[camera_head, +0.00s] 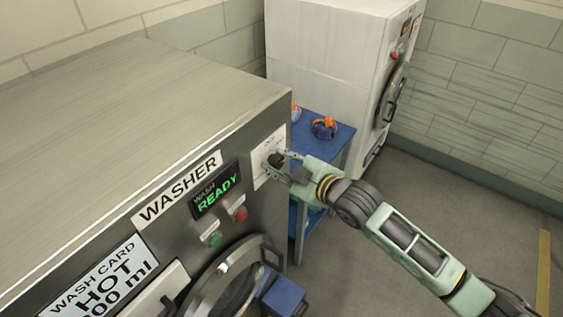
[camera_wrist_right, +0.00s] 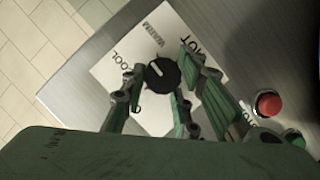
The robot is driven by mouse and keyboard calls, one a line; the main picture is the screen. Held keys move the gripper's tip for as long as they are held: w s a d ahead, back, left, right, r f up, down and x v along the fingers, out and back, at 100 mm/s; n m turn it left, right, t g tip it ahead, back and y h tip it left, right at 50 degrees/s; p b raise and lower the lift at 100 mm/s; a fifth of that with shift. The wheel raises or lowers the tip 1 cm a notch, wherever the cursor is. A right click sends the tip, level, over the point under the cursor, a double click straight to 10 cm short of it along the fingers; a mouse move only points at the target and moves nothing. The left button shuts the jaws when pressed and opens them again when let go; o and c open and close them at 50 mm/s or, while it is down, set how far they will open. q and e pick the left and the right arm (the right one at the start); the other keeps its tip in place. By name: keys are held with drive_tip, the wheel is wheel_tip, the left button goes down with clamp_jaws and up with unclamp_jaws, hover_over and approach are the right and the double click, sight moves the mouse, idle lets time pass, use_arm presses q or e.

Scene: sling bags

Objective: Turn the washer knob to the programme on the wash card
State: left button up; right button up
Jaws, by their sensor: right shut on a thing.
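The washer (camera_head: 130,100) fills the left of the head view, its display (camera_head: 216,190) reading "WASH READY". The wash card (camera_head: 105,285) on its front reads "HOT" and a partly cut-off "00 ml". The black knob (camera_wrist_right: 162,75) sits on a white dial plate (camera_wrist_right: 125,75) with HOT, WARM and COOL legible; another label is mostly hidden. The knob's white mark points to the upper left in the wrist view, on the COOL side. My right gripper (camera_head: 277,168) is shut on the knob, with a finger on either side in the wrist view (camera_wrist_right: 162,72). My left gripper is not in view.
A green button (camera_head: 215,240) and a red button (camera_head: 240,214) sit below the display, above the round door (camera_head: 215,285). A blue table (camera_head: 342,135) with orange-and-blue items (camera_head: 324,127) stands beyond the dial, beside a white machine (camera_head: 330,45). Floor at right is clear.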

drive_tip(key=m, duration=0.1)
drive_tip(key=m+g, duration=0.1)
drive_tip(key=w+r+m, duration=0.1)
drive_tip(key=shift+d+g+y, duration=0.3)
drive_tip(key=shift+y, duration=0.1)
drive_tip(key=shift+f+m+g+b, duration=0.2)
drive_tip(key=shift+m+g+b, duration=0.2)
drive_tip(key=shift+m+b, duration=0.3)
drive_tip(key=m+g+y+b, duration=0.1)
drive_tip(key=m+b, duration=0.1)
drive_tip(key=m+g+y+b, duration=0.1)
drive_tip(key=b, duration=0.2)
drive_tip(key=shift+w+d+f+m, duration=0.1)
drive_tip(key=shift+d+f+m, duration=0.05)
drive_tip(key=shift+f+m, duration=0.25)
drive_tip(key=m+g+y+b, duration=0.1)
drive_tip(key=m+b, duration=0.1)
drive_tip(key=shift+b, duration=0.35)
drive_tip(key=shift+f+m+g+y+b, duration=0.15)
drive_tip(key=shift+m+g+y+b, duration=0.2)
drive_tip(key=shift+m+b, duration=0.35)
drive_tip(key=shift+d, duration=0.1)
drive_tip(key=shift+f, duration=0.1)
drive_tip(key=o, duration=0.7)
drive_tip(key=shift+o, duration=1.3)
drive_tip(key=shift+w+f, duration=0.1)
